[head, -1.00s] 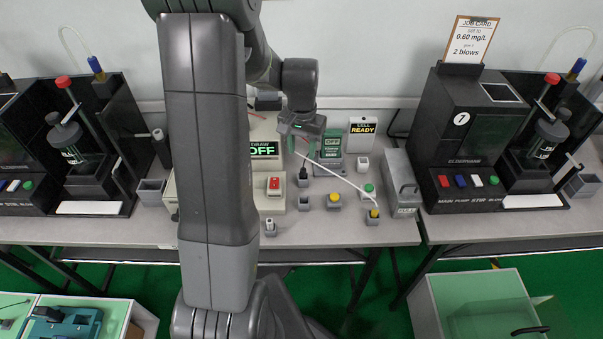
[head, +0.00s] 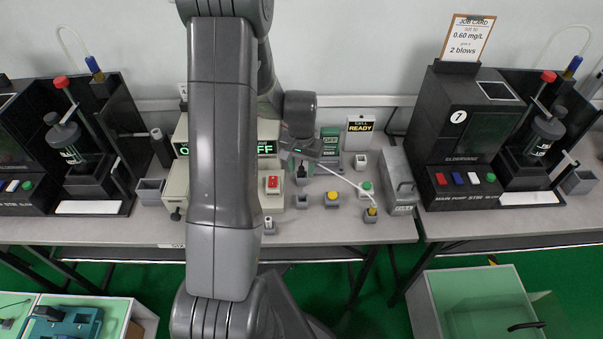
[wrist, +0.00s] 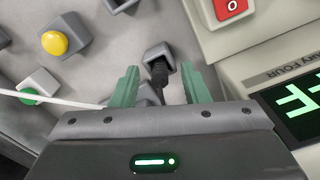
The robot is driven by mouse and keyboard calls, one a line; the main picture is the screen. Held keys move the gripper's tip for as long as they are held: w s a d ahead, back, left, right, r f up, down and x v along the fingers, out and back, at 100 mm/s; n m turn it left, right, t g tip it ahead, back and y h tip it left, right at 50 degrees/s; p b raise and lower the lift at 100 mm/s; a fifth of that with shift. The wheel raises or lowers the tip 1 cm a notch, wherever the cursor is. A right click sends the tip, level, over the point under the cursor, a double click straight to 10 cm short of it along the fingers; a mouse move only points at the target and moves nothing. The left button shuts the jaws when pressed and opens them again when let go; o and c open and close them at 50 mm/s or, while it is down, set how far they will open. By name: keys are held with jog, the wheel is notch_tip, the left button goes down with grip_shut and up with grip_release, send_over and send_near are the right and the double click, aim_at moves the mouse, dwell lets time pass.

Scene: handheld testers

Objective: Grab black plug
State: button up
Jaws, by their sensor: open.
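The black plug (wrist: 158,74) stands in a small grey square holder (wrist: 159,53) in the wrist view, with a dark cord or body running down toward my gripper. My gripper (wrist: 160,85) is open, with one green finger on each side of the plug in the picture and a gap on both sides. In the head view my gripper (head: 301,166) is low over the bench, at the plug (head: 302,173). The arm partly covers the bench. Contact with the plug cannot be made out.
A beige box with a red switch (head: 273,184) stands close on the left. Small holders with a yellow button (head: 332,198) and a green button (head: 366,187) are to the right. A grey case (head: 398,180) stands farther right.

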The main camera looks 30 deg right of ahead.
grip_shut()
